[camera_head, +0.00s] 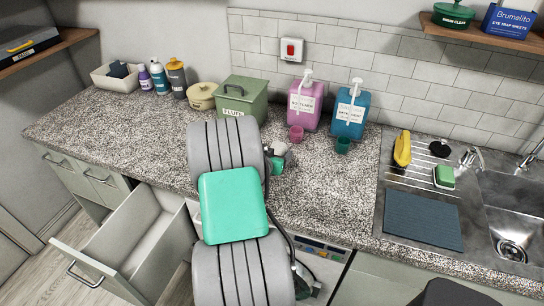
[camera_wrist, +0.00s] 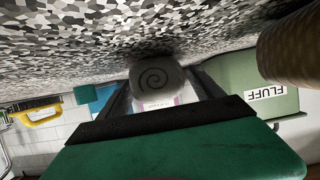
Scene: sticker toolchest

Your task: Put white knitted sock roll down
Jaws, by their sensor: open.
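The white knitted sock roll (camera_wrist: 157,80) shows its spiral end in the wrist view, grey in shadow, close to the speckled countertop (camera_wrist: 130,28). It appears to rest on the counter, though the contact line is hard to see. My gripper (camera_wrist: 160,86) is open, with one dark finger on each side of the roll. My arm hides much of this area.
The green FLUFF box (camera_head: 241,97) stands behind my gripper. Pink (camera_head: 305,105) and blue (camera_head: 350,112) pump dispensers, with small cups in front, stand to its right. The sink (camera_head: 512,215) is far right. A drawer (camera_head: 140,240) is open at left. The counter's middle right is clear.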

